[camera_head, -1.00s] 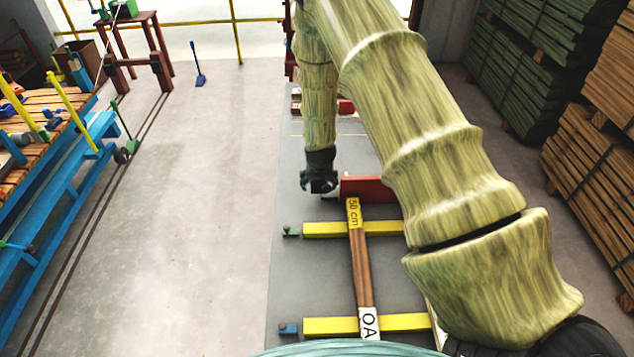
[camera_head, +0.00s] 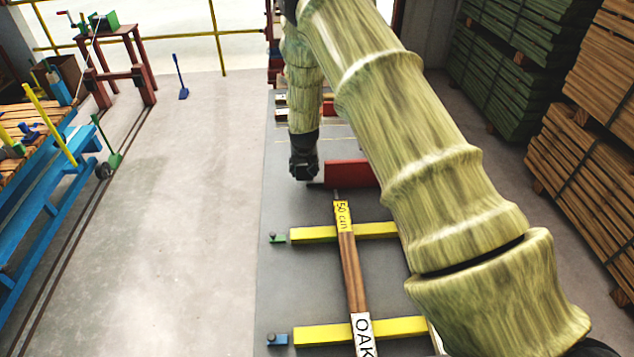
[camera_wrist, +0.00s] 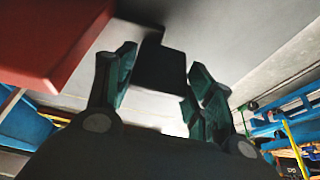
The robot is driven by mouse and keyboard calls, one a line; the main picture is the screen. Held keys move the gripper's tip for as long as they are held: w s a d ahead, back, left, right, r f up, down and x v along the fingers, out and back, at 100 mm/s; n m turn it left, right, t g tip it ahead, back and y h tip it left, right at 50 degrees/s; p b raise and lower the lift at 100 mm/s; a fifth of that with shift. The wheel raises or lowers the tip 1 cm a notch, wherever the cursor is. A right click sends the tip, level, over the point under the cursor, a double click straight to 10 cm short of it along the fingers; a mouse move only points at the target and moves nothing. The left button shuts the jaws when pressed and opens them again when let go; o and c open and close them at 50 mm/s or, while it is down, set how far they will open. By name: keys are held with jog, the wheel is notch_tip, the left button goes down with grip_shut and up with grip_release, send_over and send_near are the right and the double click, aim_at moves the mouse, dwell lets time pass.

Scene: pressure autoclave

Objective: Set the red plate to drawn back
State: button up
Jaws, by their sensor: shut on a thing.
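The red plate (camera_head: 352,173) stands upright across the lane in the head view, just beyond the 50 cm end of a wooden plank (camera_head: 351,262). A narrow gap with a thin dark pin shows between plate and plank. My gripper (camera_head: 304,172) is at the plate's left end, pointing down. In the wrist view the plate (camera_wrist: 50,40) fills the upper left. There my gripper (camera_wrist: 160,85) has its fingers on either side of a dark block (camera_wrist: 160,62), shut on it. How the block joins the plate is hidden.
Yellow crossbars (camera_head: 330,234) carry the plank, labelled OAK. A blue bench (camera_head: 55,180) stands at the left and timber stacks (camera_head: 570,160) at the right. My arm hides part of the lane.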

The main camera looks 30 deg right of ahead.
jog(key=shift+w+d+f, duration=0.15)
jog(key=shift+w+f, duration=0.1)
jog(key=shift+w, duration=0.35)
jog(key=shift+w+d+r, duration=0.15)
jog(key=shift+w+r, duration=0.2)
jog(key=shift+w, duration=0.1)
jog(key=o, duration=1.2)
jog(key=shift+w, duration=0.1)
jog(key=shift+o, duration=1.2)
jog(key=shift+f, duration=0.15)
jog(key=shift+r, duration=0.25)
jog(key=v, duration=1.1)
jog(key=shift+s+r, duration=0.2)
jog(key=shift+s, duration=0.05)
